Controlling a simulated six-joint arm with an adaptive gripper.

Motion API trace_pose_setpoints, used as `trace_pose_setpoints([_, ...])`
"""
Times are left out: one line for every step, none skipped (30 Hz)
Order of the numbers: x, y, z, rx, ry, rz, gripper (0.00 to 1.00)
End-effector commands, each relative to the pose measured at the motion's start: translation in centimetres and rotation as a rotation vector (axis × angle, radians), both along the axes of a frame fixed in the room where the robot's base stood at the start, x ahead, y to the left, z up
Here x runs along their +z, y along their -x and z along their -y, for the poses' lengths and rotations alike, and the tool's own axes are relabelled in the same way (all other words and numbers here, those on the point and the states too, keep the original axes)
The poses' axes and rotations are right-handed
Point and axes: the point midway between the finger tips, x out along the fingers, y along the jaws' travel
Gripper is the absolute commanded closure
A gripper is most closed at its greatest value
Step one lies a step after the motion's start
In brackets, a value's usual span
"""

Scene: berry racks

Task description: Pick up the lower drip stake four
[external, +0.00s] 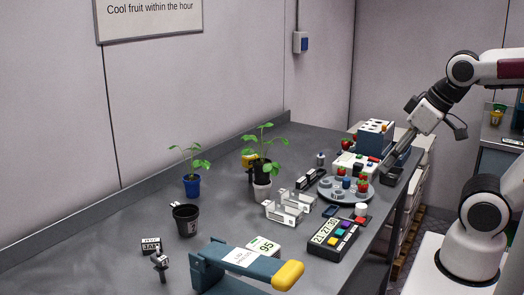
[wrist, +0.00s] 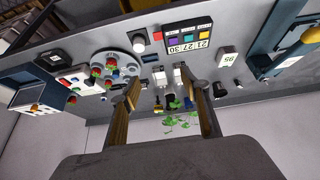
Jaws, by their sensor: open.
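My gripper (external: 388,163) is over the right end of the bench in the external view, close above a small black tray (external: 392,176). In the wrist view its two fingers stand wide apart with nothing held between them (wrist: 166,104). No drip stake marked four can be picked out for sure. A small dark upright piece with a pale top (external: 160,262) stands at the front left of the bench, beside a dark labelled block (external: 151,246). A black strip-like holder (external: 311,178) lies near the middle; its contents are too small to read.
A round grey tray (external: 334,197) with red berries stands left of my gripper, near a blue box (external: 375,137). White racks (external: 283,213), potted plants (external: 192,187), a numbered panel (external: 332,238) and a blue-and-yellow device (external: 245,266) occupy the bench. Its left part is mostly bare.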

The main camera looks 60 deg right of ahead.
Motion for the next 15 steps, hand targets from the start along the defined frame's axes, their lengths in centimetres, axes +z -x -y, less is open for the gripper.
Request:
trace_pose_setpoints([0.2, -0.7, 0.2, 0.000, 0.010, 0.008, 0.54])
trace_pose_setpoints([0.4, -1.2, 0.4, -0.001, 0.017, 0.017, 0.54])
trace_pose_setpoints([0.8, -2.0, 0.6, -0.003, 0.028, 0.030, 0.54])
trace_pose_setpoints([1.1, -2.6, 0.8, -0.003, 0.037, 0.042, 0.54])
trace_pose_setpoints([1.4, -3.3, 1.0, -0.004, 0.047, 0.054, 0.54])
trace_pose_setpoints([1.8, -4.4, 1.3, -0.002, 0.061, 0.072, 0.54])
trace_pose_setpoints([2.2, -5.2, 1.5, -0.002, 0.072, 0.086, 0.54])
trace_pose_setpoints([2.5, -6.1, 1.7, -0.002, 0.082, 0.102, 0.54])
trace_pose_setpoints([3.0, -7.3, 1.9, 0.001, 0.098, 0.123, 0.54])
trace_pose_setpoints([3.4, -8.2, 2.0, 0.004, 0.107, 0.140, 0.54])
trace_pose_setpoints([3.8, -9.1, 2.2, 0.007, 0.118, 0.155, 0.54])
trace_pose_setpoints([4.3, -10.3, 2.3, 0.012, 0.132, 0.177, 0.54])
trace_pose_setpoints([4.7, -11.3, 2.4, 0.016, 0.141, 0.195, 0.54])
trace_pose_setpoints([5.1, -12.2, 2.4, 0.020, 0.150, 0.212, 0.54])
trace_pose_setpoints([5.5, -13.4, 2.4, 0.029, 0.162, 0.234, 0.54])
